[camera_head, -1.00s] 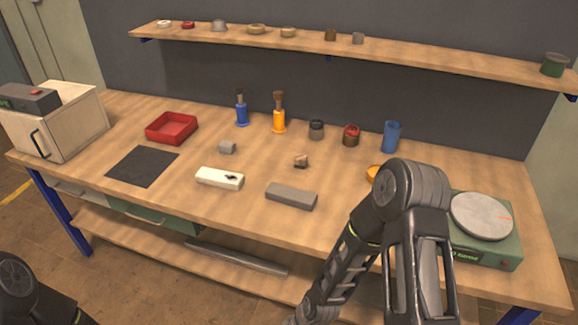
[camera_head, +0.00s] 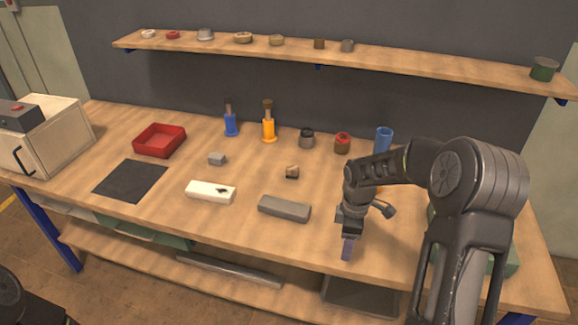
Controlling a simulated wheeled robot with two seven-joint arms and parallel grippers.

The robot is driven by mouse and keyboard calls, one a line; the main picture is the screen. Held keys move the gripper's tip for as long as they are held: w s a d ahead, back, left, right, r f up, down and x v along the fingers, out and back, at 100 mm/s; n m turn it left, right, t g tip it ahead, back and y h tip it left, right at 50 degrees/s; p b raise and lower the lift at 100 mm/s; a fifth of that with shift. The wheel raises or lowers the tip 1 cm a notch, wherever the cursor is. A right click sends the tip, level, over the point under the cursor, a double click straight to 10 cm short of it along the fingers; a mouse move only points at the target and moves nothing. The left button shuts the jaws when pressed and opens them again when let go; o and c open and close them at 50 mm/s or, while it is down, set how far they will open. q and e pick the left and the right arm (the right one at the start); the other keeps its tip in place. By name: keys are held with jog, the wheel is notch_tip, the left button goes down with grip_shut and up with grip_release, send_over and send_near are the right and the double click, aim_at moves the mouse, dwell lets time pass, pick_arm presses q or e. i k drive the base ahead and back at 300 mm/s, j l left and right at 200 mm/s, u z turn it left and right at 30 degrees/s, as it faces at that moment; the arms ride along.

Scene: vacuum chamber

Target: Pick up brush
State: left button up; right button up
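Two brush-like tools stand upright at the back of the workbench, one with a blue base (camera_head: 231,122) and one with a yellow-orange base (camera_head: 268,124). Each has a dark tip at the top. My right gripper (camera_head: 347,248) hangs downward over the bench's front part, to the right of the grey block and well apart from both tools. Its fingertips look narrow from this angle, and I cannot tell whether they are open. My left gripper is out of view; only a dark part of my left arm shows at the bottom left corner.
A red tray (camera_head: 160,140), black mat (camera_head: 131,181), white block (camera_head: 210,191), grey block (camera_head: 284,208) and small items lie on the bench. A blue cup (camera_head: 383,138) stands behind my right arm. A shelf (camera_head: 400,60) runs above the back.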

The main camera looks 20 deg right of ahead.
aim_at(291, 171)
jog(key=i, duration=1.35)
